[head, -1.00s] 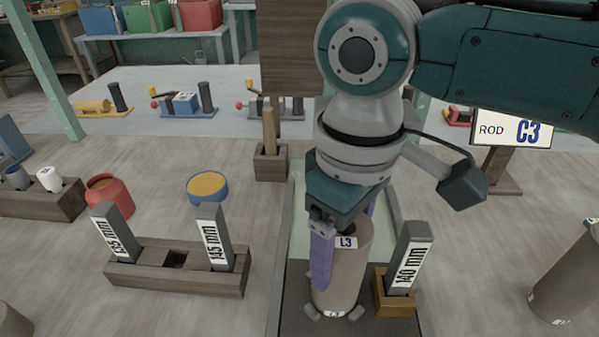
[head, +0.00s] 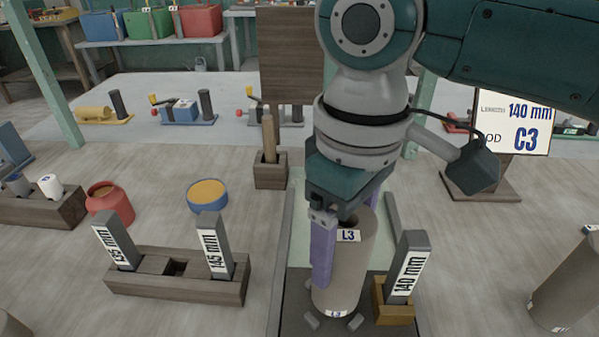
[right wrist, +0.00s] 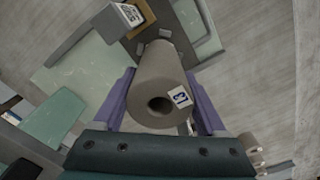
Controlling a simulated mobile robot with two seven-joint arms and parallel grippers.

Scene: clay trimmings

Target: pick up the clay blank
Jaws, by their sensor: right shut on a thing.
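The clay blank (head: 345,270) is a grey-brown upright cylinder labelled L3, with a hole in its top. My right gripper (head: 340,250) reaches down over it from above, with its purple fingers on either side. In the right wrist view the blank (right wrist: 160,82) sits between the two purple fingers (right wrist: 160,105), and the gripper is shut on it. The blank's foot is by small grey stops on a dark plate (head: 296,327); I cannot tell whether it touches the plate. My left gripper is not in view.
A 140 mm gauge (head: 408,268) stands in a wooden holder (head: 393,312) close right of the blank. A wooden rack (head: 175,285) with two gauges is at left. A sign (head: 514,122) reads 140 mm and C3. Another cylinder (head: 570,290) stands at far right.

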